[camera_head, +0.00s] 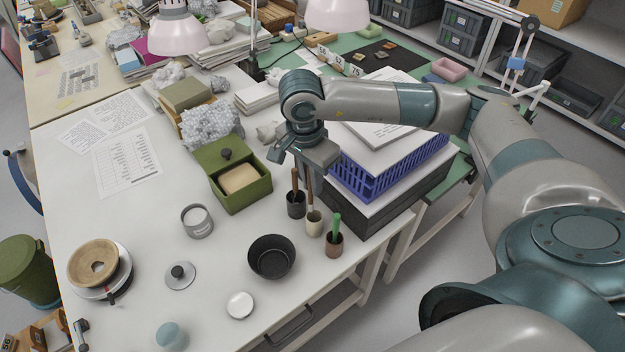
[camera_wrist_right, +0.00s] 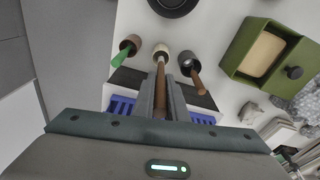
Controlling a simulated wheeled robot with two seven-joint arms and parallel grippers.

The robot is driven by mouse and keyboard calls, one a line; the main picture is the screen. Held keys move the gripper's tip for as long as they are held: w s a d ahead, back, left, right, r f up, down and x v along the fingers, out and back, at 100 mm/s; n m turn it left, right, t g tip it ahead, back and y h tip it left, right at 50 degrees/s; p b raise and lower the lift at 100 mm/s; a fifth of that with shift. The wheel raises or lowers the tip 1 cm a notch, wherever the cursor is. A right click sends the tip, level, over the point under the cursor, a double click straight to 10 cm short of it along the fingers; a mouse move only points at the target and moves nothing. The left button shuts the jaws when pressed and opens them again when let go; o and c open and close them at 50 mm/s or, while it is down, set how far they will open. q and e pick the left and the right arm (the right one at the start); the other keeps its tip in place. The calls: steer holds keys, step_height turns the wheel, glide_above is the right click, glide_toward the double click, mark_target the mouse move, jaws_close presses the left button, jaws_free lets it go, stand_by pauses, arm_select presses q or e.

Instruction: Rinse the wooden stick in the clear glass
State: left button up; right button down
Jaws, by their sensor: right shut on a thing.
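My right gripper (camera_head: 307,168) is over the front right part of the table, shut on a brown wooden stick (camera_head: 309,188). In the right wrist view the stick (camera_wrist_right: 160,78) runs between the two fingers (camera_wrist_right: 161,90). Its lower end reaches into a cream cup (camera_head: 314,223), which hides the tip. A small pale blue, glass-like vessel (camera_head: 170,336) stands at the table's front edge, lower left; I cannot tell for sure that it is the clear glass. My left gripper is not in view.
A dark cup (camera_head: 296,207) with another brown stick and a brown cup (camera_head: 334,244) with a green-handled tool flank the cream cup. A black bowl (camera_head: 271,257) and white dish (camera_head: 240,305) stand in front. A green box (camera_head: 240,190) and blue crate (camera_head: 375,180) are close by.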

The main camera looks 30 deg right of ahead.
steer(key=s+a+r+n, duration=0.2)
steer(key=a+n, duration=0.2)
steer(key=n, duration=0.3)
steer(key=s+a+r+n+t+y, duration=0.1)
steer(key=s+a+r+n, duration=0.1)
steer(key=a+n, duration=0.3)
steer(key=shift+s+a+r+n, duration=0.2)
steer(key=shift+r+n, duration=0.15)
steer(key=shift+n, duration=1.25)
steer(key=shift+w+a, duration=0.1)
steer(key=shift+w, duration=0.05)
